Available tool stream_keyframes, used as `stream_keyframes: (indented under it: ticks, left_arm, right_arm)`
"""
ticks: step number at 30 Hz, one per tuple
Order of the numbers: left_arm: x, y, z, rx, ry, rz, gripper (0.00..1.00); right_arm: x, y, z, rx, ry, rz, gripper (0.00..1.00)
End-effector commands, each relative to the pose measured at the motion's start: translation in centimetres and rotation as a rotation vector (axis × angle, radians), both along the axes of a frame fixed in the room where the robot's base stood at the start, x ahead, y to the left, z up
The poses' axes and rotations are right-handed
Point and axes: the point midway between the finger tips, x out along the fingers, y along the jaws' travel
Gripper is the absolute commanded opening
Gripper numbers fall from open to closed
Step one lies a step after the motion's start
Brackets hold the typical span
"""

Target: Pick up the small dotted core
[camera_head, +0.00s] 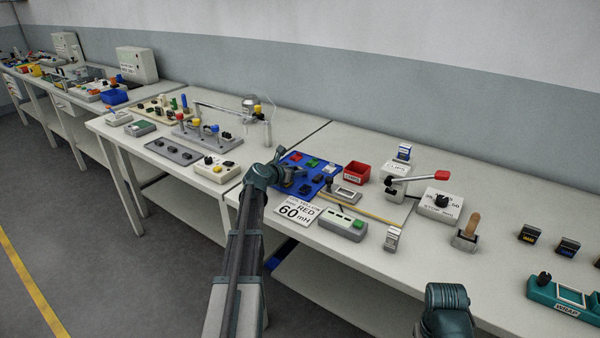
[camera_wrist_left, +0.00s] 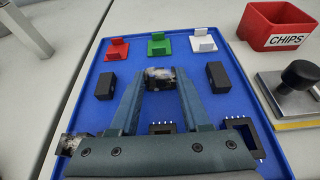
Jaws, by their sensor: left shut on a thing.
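My left gripper (camera_wrist_left: 160,82) is shut on the small dotted core (camera_wrist_left: 158,74), a dark block with a speckled pale top, held between its fingertips over the blue tray (camera_wrist_left: 125,68). A second speckled piece (camera_wrist_left: 74,143) is at the lower left in the left wrist view, partly hidden by my gripper. Plain dark cores lie at left (camera_wrist_left: 105,86) and right (camera_wrist_left: 217,76). In the head view my left gripper (camera_head: 284,182) is over the blue tray (camera_head: 326,168), and the core there is too small to tell. My right arm shows at the bottom, but its gripper is out of view.
Red, green and white pieces (camera_wrist_left: 157,45) stand along the tray's far side. Dark pinned parts (camera_wrist_left: 240,124) lie nearer. A red CHIPS bin (camera_head: 356,173) stands right of the tray. A "RED 60 mH" card (camera_head: 297,209) lies in front.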

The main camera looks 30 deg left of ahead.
Motion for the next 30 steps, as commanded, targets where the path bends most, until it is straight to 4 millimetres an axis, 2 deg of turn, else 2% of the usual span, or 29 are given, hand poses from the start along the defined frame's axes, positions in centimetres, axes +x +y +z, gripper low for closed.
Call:
stream_keyframes:
  ticks: [14, 25, 30]
  left_arm:
    - [0.0, 0.0, 0.8, 0.0, 0.0, 0.0, 0.0]
    - [0.0, 0.0, 4.1, 0.0, 0.0, 0.0, 0.0]
    - [-3.4, -2.8, 4.0, 0.0, 0.001, -0.001, 0.0]
  right_arm:
    - [0.0, 0.0, 0.8, 0.0, 0.0, 0.0, 0.5]
    - [0.0, 0.0, 4.1, 0.0, 0.0, 0.0, 0.5]
    - [0.0, 0.0, 4.0, 0.0, 0.0, 0.0, 0.5]
